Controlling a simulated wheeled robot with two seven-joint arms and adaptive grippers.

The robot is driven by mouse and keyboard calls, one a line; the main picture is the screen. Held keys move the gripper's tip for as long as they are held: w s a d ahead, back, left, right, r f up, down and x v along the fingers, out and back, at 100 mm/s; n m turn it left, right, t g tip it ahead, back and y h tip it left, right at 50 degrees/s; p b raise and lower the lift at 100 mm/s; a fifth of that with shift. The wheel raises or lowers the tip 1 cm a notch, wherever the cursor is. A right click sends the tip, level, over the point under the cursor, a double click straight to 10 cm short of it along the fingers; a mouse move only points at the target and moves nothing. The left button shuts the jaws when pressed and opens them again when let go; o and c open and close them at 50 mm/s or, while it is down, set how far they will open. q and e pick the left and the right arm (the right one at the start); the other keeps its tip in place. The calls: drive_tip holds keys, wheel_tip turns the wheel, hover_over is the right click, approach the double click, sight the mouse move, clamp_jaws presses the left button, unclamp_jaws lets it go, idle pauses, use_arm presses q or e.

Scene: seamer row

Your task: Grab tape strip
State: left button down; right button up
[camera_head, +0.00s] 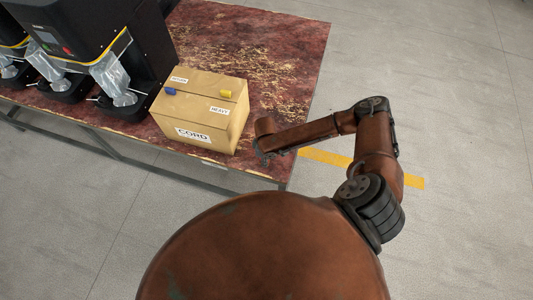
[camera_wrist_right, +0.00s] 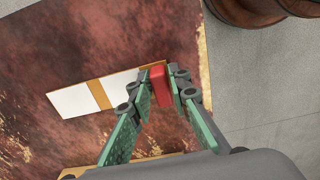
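In the right wrist view, a red block-like piece (camera_wrist_right: 160,85) is between the fingertips of my right gripper (camera_wrist_right: 162,90), whose fingers have green pads. The piece fills most of the gap, but I cannot tell whether the pads press on it. In the head view, my right gripper (camera_head: 265,147) is over the table's near right corner, mostly hidden by my arm. My left gripper is not in view.
Black machines (camera_head: 105,50) line the left. The worn red table (camera_head: 280,60) is clear behind the box.

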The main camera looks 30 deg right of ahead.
clamp_jaws()
drive_tip(key=shift+r, duration=0.1)
